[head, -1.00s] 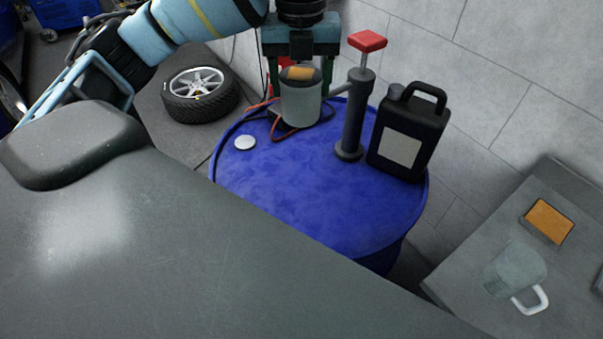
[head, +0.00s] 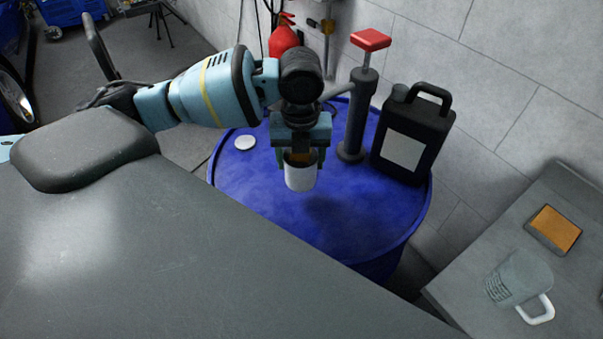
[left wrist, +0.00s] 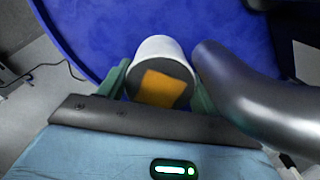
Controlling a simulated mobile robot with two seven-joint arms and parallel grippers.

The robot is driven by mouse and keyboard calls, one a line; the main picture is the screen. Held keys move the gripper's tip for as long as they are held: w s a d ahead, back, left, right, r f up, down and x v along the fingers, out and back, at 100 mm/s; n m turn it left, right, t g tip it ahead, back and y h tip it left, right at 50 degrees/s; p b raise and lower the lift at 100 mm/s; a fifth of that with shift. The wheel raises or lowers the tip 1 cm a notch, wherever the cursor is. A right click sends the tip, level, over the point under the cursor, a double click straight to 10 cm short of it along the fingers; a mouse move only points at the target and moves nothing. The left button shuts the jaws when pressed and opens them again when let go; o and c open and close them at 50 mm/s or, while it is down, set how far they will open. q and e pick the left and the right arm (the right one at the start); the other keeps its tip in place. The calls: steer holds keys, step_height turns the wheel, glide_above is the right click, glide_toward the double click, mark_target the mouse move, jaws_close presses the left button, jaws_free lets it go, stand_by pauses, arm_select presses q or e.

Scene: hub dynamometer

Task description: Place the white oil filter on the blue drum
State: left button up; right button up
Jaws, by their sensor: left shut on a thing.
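The white oil filter (head: 300,178) is a short white cylinder with a dark end and an orange patch. My left gripper (head: 300,160) is shut on it and holds it over the blue drum (head: 350,225). A shadow lies on the drum top to the right of the filter, so it seems to be held above the surface. In the left wrist view the filter (left wrist: 162,52) sits between the two green fingers, with the drum top (left wrist: 105,30) behind it. My right gripper is not in view.
A dark hand pump (head: 355,125) with a red handle and a black jug (head: 415,135) stand at the drum's back right. A white cap (head: 245,142) lies at its left. The drum's front top is clear.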

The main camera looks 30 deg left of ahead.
mark_target(301, 176)
arm_select(q)
steer(key=shift+f, duration=2.75)
steer(key=shift+f, duration=0.15)
steer(key=o, duration=1.2)
step_height(301, 176, up, 12)
steer(key=shift+r, duration=0.15)
